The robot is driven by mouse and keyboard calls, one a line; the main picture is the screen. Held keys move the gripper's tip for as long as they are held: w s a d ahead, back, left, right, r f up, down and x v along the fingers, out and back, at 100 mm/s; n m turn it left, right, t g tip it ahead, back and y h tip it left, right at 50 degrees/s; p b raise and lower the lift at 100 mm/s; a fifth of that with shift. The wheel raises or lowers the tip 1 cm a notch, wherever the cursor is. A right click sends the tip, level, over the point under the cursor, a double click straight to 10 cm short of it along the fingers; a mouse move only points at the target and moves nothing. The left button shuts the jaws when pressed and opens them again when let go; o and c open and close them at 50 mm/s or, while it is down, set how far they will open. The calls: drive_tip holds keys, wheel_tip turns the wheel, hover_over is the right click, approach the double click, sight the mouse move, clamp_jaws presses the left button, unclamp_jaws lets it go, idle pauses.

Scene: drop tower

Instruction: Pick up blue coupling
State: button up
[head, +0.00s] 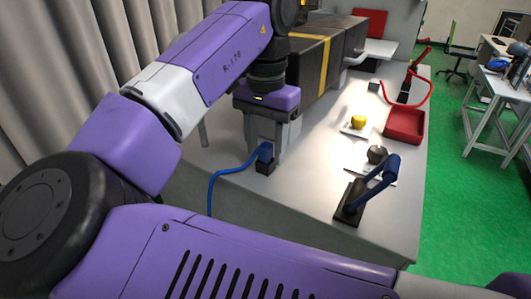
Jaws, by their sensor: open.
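The blue coupling (264,150) sits on a small black block near the table's left edge, with a blue hose (222,174) running from it down to the left. My gripper (266,142) points down over it from above. Its jaws are open, with the fingers around or just in front of and above the coupling. Whether they touch it cannot be told from this view. The lower fingers and the coupling's top partly overlap in the picture.
A blue lever on a black base (348,204) stands to the right. A yellow object (358,122), a dark round object (377,154), a red tray (404,138) and a red hose (428,99) are farther right. A large dark box (318,55) stands behind my gripper.

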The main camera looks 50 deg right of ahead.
clamp_jaws()
drive_tip(key=shift+r, duration=0.1)
